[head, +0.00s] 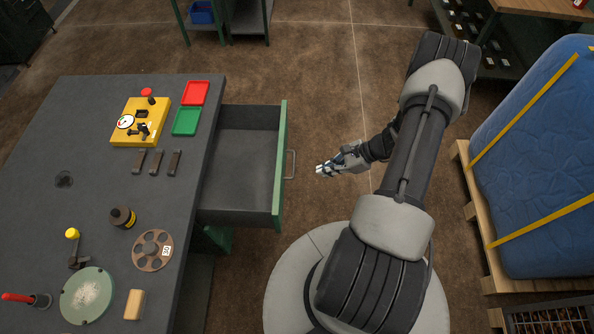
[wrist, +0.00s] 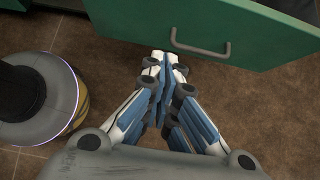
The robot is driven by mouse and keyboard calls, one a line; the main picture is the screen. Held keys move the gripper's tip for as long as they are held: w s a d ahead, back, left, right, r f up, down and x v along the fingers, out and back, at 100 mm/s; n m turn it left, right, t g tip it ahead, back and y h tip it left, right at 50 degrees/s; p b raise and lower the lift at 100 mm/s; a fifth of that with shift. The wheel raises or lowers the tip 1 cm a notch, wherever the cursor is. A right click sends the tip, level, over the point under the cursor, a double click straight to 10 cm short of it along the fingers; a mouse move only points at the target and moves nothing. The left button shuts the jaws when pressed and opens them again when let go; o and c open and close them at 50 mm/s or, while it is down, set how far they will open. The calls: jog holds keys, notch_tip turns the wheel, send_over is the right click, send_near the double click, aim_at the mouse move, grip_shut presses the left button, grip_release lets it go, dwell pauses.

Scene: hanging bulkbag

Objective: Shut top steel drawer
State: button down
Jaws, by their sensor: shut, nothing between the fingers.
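The top steel drawer (head: 243,150) is pulled out to the right from under the workbench and looks empty, with a dark inside and a green front (head: 280,165). A grey bar handle (head: 290,164) is on the front's outer face. My gripper (head: 320,171) is shut and empty, just right of the handle and apart from it in the head view. In the wrist view, my gripper (wrist: 163,58) points toward the green front (wrist: 262,35), with its tips left of and below the handle (wrist: 200,48).
The workbench top (head: 90,190) holds a yellow box (head: 140,122), red and green trays, a reel (head: 153,250) and a round green dish (head: 88,295). A blue bulk bag (head: 535,165) on a pallet stands at the right. Brown floor lies clear beyond the drawer.

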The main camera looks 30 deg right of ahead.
jog(key=b, duration=0.3)
send_near(293, 179)
jog(key=a+f, duration=0.3)
jog(key=a, duration=0.1)
jog(key=w+a, duration=0.2)
jog(key=shift+a+r, duration=0.15)
jog(key=shift+a, duration=0.2)
jog(key=shift+a, duration=0.1)
